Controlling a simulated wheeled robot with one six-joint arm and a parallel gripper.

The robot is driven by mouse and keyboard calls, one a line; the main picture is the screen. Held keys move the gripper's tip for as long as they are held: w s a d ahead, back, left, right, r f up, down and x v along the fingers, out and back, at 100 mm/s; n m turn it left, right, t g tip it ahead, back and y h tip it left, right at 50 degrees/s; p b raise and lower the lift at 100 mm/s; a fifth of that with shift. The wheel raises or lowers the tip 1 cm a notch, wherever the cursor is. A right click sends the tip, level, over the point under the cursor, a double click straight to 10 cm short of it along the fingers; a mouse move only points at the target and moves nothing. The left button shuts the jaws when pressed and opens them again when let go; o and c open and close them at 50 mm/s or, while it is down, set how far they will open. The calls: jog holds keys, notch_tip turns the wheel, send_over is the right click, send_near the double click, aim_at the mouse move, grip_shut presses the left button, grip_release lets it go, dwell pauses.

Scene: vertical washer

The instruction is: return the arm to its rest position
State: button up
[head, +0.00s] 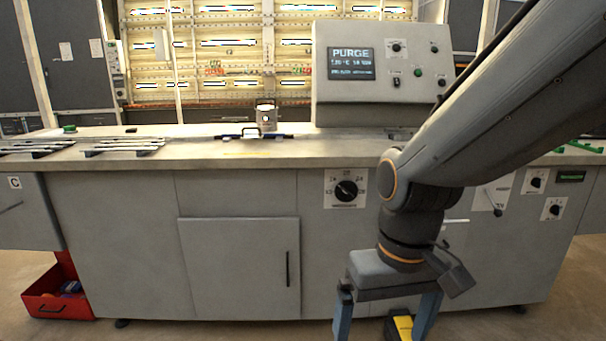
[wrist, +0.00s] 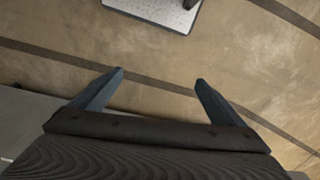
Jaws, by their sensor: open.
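My gripper (head: 382,318) hangs pointing down at the lower right of the head view, in front of the grey cabinet's face. Its two blue-grey fingers are spread apart with nothing between them. My arm reaches in from the upper right of the head view and bends down at the elbow in front of the panel.
The grey cabinet (head: 150,240) with its worktop spans the view. A control box reading PURGE (head: 382,75) and a small metal canister (head: 266,117) stand on top. A red bin (head: 58,292) sits at lower left. A yellow-black object (head: 402,327) shows low behind the fingers.

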jog(key=d+r+m+p, duration=0.2)
jog(key=d+r+p, duration=0.4)
jog(key=p, duration=0.6)
jog(key=shift+d+r+h, duration=0.3)
jog(key=shift+d, duration=0.4)
